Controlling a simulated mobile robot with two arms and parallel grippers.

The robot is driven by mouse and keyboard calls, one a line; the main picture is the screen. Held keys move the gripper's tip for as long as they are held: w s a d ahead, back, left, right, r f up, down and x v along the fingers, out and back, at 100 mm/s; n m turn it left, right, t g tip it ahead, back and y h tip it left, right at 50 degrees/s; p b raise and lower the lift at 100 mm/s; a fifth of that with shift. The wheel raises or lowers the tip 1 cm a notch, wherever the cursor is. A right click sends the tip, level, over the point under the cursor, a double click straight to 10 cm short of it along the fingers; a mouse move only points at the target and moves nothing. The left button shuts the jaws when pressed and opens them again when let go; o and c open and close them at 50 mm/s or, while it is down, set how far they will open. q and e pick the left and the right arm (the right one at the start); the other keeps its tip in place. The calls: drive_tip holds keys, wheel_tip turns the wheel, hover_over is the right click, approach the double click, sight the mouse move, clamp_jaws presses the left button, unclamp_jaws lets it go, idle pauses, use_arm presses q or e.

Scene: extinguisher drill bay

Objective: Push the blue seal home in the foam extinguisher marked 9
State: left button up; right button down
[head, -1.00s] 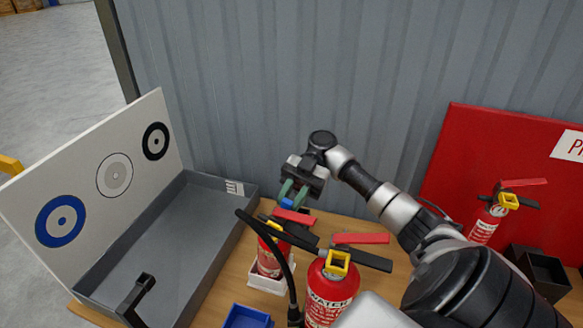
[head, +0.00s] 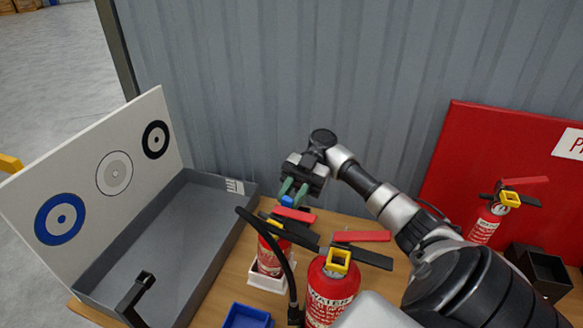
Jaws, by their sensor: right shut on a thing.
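My right gripper (head: 287,192) is shut on the small blue seal (head: 287,201). It holds the seal just above the red lever of the rear extinguisher (head: 268,256), which stands in a white holder (head: 266,281). I cannot tell whether the seal touches that extinguisher. The front extinguisher (head: 330,291) has a red lever, a yellow square piece and lettering that seems to read WATER. A third extinguisher (head: 485,225) stands at the right. I cannot read a mark 9 on any of them. My left gripper is not in view.
A grey tray (head: 170,245) with a white target board (head: 97,172) stands at the left. A blue bin (head: 247,317) is at the front. A black box (head: 540,268) and a red panel (head: 480,150) are at the right. A black hose (head: 280,250) arches near the rear extinguisher.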

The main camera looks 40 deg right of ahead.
drive_tip(key=shift+b, duration=0.3)
idle(0.6)
drive_tip(key=c, duration=0.9)
unclamp_jaws()
drive_tip(key=shift+d+r, duration=0.1)
drive_tip(key=shift+r, duration=0.4)
drive_tip(key=s+d+r+b, duration=0.3)
drive_tip(key=s+r+b, duration=0.1)
drive_tip(key=s+r, duration=0.6)
drive_tip(key=shift+s+d, duration=0.3)
drive_tip(key=shift+s, duration=0.25)
drive_tip(key=shift+r, duration=0.15)
